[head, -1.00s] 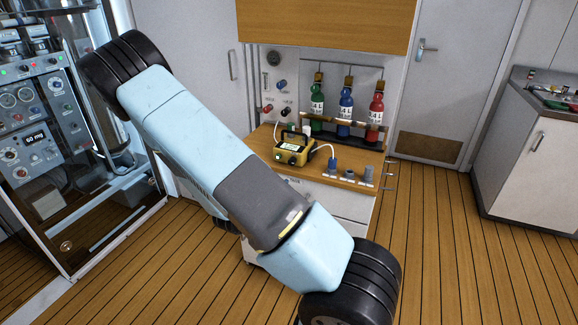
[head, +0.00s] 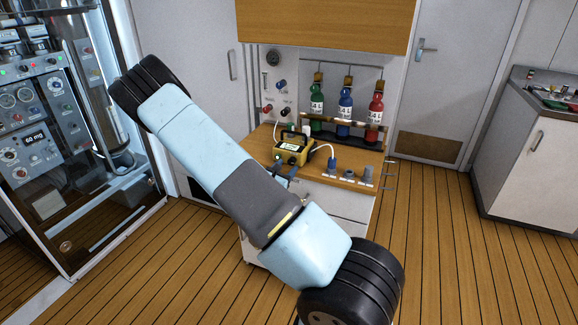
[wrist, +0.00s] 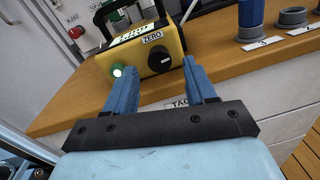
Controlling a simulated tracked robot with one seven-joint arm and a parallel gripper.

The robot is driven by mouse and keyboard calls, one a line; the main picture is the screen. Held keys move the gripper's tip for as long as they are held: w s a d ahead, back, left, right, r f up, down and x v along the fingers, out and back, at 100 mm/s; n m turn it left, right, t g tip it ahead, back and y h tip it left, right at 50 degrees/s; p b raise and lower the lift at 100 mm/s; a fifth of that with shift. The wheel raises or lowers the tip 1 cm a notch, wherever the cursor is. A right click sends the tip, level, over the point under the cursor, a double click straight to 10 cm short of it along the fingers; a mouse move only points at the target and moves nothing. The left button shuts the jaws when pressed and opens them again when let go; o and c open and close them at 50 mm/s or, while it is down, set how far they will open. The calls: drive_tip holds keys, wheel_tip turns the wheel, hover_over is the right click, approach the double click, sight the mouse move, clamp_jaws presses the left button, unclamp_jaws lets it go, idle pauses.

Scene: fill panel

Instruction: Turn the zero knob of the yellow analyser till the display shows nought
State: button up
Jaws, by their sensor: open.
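The yellow analyser (head: 292,153) stands on the wooden counter, with a black carry handle; it also shows in the wrist view (wrist: 170,44). Its black zero knob (wrist: 160,59) is on the front face, under a ZERO label. The display (wrist: 132,33) is on the sloped top, and its reading is too small to make out.
The wooden counter (head: 345,183) carries a blue plug (head: 332,163) and grey sockets (head: 366,175) right of the analyser. A pale hose joins the analyser. Green, blue and red bottles (head: 345,106) stand behind. A glass-fronted cabinet (head: 70,240) is at the left.

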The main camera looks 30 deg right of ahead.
sight(291, 163)
drive_tip(key=shift+x, duration=1.5)
drive_tip(key=shift+c, duration=0.3)
clamp_jaws()
drive_tip(key=shift+n, duration=1.8)
drive_tip(key=shift+o, duration=0.3)
unclamp_jaws()
drive_tip(key=v, duration=1.3)
drive_tip(key=shift+s+a+f, duration=0.2)
drive_tip(key=shift+s+a, duration=0.05)
drive_tip(key=shift+a, duration=0.1)
